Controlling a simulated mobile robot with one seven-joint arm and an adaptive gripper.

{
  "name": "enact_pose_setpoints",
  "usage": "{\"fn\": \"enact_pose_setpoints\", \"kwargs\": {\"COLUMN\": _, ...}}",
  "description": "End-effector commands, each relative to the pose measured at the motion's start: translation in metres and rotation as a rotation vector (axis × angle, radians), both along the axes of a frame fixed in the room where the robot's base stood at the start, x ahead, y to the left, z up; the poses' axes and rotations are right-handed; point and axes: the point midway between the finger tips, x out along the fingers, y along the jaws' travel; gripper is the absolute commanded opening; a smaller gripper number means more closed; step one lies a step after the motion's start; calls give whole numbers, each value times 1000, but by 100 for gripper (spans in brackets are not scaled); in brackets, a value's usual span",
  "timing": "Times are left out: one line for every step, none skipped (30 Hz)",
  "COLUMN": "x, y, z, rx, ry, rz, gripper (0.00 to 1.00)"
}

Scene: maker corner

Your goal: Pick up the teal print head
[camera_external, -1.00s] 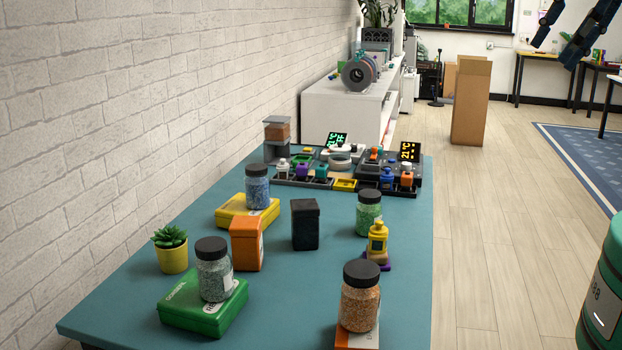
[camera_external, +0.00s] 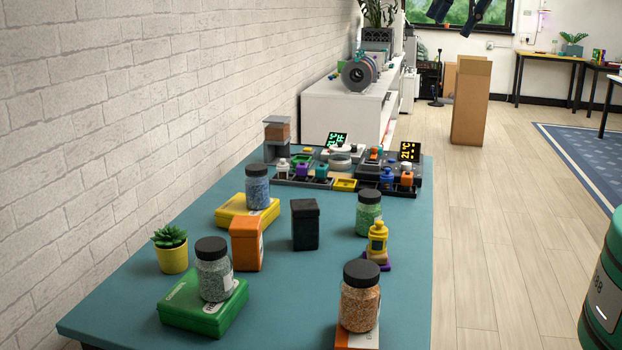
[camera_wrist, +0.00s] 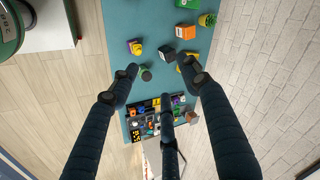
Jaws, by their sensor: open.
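The teal print head (camera_external: 321,171) sits in the dark front row of holders at the far end of the table, between a purple head (camera_external: 302,170) and a yellow square piece (camera_external: 345,184). In the wrist view the holder row shows low in the middle, partly behind a finger, and I cannot pick out the teal head there for sure. My gripper (camera_wrist: 161,82) is open and empty, its dark fingers spread high above the table. In the external view only some dark fingers (camera_external: 458,10) show at the top edge, well above and right of the holders.
Jars, boxes and a small plant (camera_external: 171,250) fill the near part of the teal table (camera_external: 290,285). A black box (camera_external: 305,225) and a green-filled jar (camera_external: 368,213) stand nearer than the holders. Blue and orange heads (camera_external: 406,180) sit at the right. A brick wall borders the left.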

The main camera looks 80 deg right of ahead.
Motion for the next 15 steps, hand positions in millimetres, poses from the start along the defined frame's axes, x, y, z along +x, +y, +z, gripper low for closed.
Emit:
{"fn": "enact_pose_setpoints", "kwargs": {"x": 13, "y": -8, "z": -1, "rx": 21, "ry": 5, "rz": -46, "gripper": 47}}
{"fn": "enact_pose_setpoints", "kwargs": {"x": 20, "y": -13, "z": -2, "rx": 35, "ry": 8, "rz": -75, "gripper": 47}}
{"fn": "enact_pose_setpoints", "kwargs": {"x": 30, "y": -18, "z": -2, "rx": 54, "ry": 11, "rz": -114, "gripper": 47}}
{"fn": "enact_pose_setpoints", "kwargs": {"x": 37, "y": -23, "z": -3, "rx": 68, "ry": 12, "rz": -143, "gripper": 47}}
{"fn": "enact_pose_setpoints", "kwargs": {"x": 44, "y": -28, "z": -4, "rx": 82, "ry": 15, "rz": -171, "gripper": 47}}
{"fn": "enact_pose_setpoints", "kwargs": {"x": 53, "y": -34, "z": -5, "rx": 101, "ry": 17, "rz": -210, "gripper": 47}}
{"fn": "enact_pose_setpoints", "kwargs": {"x": 60, "y": -39, "z": -7, "rx": 114, "ry": 19, "rz": -239, "gripper": 47}}
{"fn": "enact_pose_setpoints", "kwargs": {"x": 67, "y": -44, "z": -8, "rx": 128, "ry": 20, "rz": -268, "gripper": 47}}
{"fn": "enact_pose_setpoints", "kwargs": {"x": 76, "y": -51, "z": -10, "rx": 146, "ry": 22, "rz": -307, "gripper": 47}}
{"fn": "enact_pose_setpoints", "kwargs": {"x": 83, "y": -57, "z": -12, "rx": 160, "ry": 23, "rz": -337, "gripper": 47}}
{"fn": "enact_pose_setpoints", "kwargs": {"x": 90, "y": -62, "z": -14, "rx": 173, "ry": 25, "rz": -366, "gripper": 47}}
{"fn": "enact_pose_setpoints", "kwargs": {"x": 99, "y": -70, "z": -17, "rx": 191, "ry": 27, "rz": -405, "gripper": 47}}
{"fn": "enact_pose_setpoints", "kwargs": {"x": 105, "y": -76, "z": -19, "rx": 205, "ry": 28, "rz": -434, "gripper": 47}}
{"fn": "enact_pose_setpoints", "kwargs": {"x": 112, "y": -81, "z": -21, "rx": 219, "ry": 30, "rz": -463, "gripper": 47}}
{"fn": "enact_pose_setpoints", "kwargs": {"x": 120, "y": -89, "z": -25, "rx": 237, "ry": 32, "rz": -504, "gripper": 47}}
